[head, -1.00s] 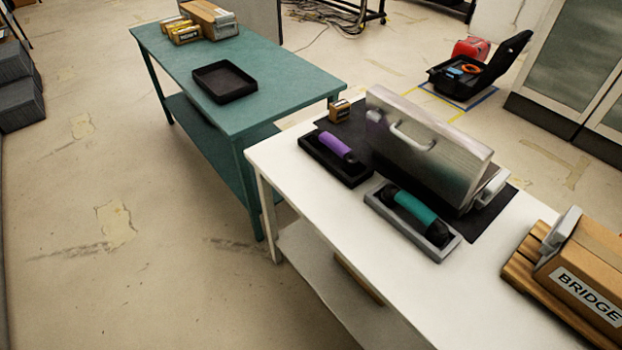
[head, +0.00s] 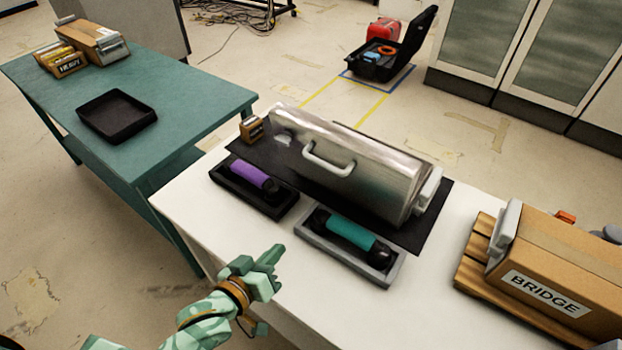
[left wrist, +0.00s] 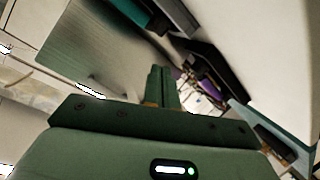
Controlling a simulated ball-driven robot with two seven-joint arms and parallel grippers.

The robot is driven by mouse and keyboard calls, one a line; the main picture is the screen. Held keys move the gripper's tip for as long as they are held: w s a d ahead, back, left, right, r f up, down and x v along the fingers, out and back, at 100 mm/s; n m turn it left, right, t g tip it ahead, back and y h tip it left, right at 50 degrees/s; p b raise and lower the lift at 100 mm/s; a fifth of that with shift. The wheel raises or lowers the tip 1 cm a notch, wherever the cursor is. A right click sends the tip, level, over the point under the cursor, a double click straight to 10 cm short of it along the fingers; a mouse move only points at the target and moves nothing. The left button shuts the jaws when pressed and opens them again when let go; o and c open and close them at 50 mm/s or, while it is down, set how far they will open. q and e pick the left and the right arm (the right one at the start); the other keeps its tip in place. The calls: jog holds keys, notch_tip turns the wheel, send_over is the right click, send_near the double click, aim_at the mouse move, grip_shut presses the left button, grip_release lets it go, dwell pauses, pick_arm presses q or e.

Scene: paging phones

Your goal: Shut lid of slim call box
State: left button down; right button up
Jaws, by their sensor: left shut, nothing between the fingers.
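The call box (head: 350,165) is a long silver metal case on a black mat on the white table. Its lid has a pale handle (head: 328,160) on the front and lies down over the case. I see no open gap along the front; whether it is fully seated I cannot tell. My left gripper (head: 268,267) is shut and empty, in front of the table's near edge, apart from the box. Its fingers also show in the left wrist view (left wrist: 160,88). My right gripper is not in view.
A purple handset (head: 253,176) lies in a black tray and a teal handset (head: 350,231) in a grey tray, both between my gripper and the box. A BRIDGE carton (head: 560,265) stands right on wooden slats. A green table (head: 180,90) with an empty black tray stands left.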

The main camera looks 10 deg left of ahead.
aim_at(334, 170)
pick_arm(q)
notch_tip(334, 170, up, 6)
jog(key=n+t+h, duration=0.4)
jog(key=n+t, duration=0.3)
jog(key=n, duration=0.4)
jog(key=x, duration=1.4)
jog(key=shift+d+f, duration=0.25)
jog(key=shift+d, duration=0.1)
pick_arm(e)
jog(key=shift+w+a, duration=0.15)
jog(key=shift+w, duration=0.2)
